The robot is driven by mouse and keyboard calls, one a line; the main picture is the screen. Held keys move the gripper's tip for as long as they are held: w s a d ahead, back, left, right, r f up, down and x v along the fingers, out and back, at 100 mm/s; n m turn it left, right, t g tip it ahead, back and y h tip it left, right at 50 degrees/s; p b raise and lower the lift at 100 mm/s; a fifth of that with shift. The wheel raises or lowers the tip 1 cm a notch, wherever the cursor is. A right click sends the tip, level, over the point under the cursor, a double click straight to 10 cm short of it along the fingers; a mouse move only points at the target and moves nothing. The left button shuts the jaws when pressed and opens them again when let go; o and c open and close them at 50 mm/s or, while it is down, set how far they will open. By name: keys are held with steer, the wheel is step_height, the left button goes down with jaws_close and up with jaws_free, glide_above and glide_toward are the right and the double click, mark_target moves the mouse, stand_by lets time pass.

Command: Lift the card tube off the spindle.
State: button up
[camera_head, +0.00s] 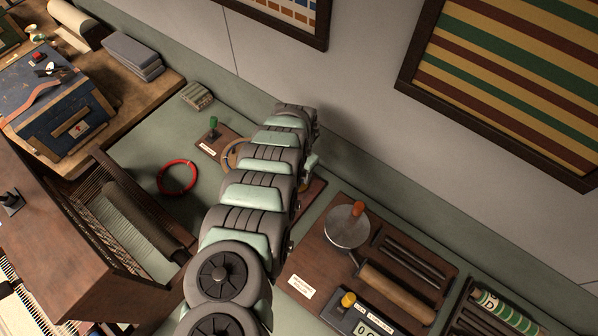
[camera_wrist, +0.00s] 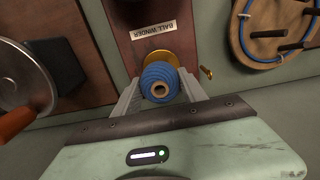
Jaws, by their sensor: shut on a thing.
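The card tube (camera_wrist: 161,90) shows in the wrist view as a brown end with a dark hole, wound round with blue yarn (camera_wrist: 158,74). My gripper (camera_wrist: 160,86) is shut on this wound tube, with one grey finger on each side. Behind it are a brass disc (camera_wrist: 166,56) and a small brass handle (camera_wrist: 206,72) on a dark wooden board labelled "BALL WINDER" (camera_wrist: 146,33). The spindle is hidden behind the yarn, and I cannot tell whether the tube still sits on it. In the head view my arm hides the gripper and the tube.
In the wrist view, a metal disc with an orange handle (camera_wrist: 18,122) stands at left, and a pegged board with blue cord (camera_wrist: 268,40) at upper right. In the head view, a red ring (camera_head: 177,177) lies left of my arm; a digital display (camera_head: 357,315) stands at right.

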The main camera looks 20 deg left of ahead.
steer(key=shift+r+p, duration=2.4)
steer(key=shift+r, duration=0.85)
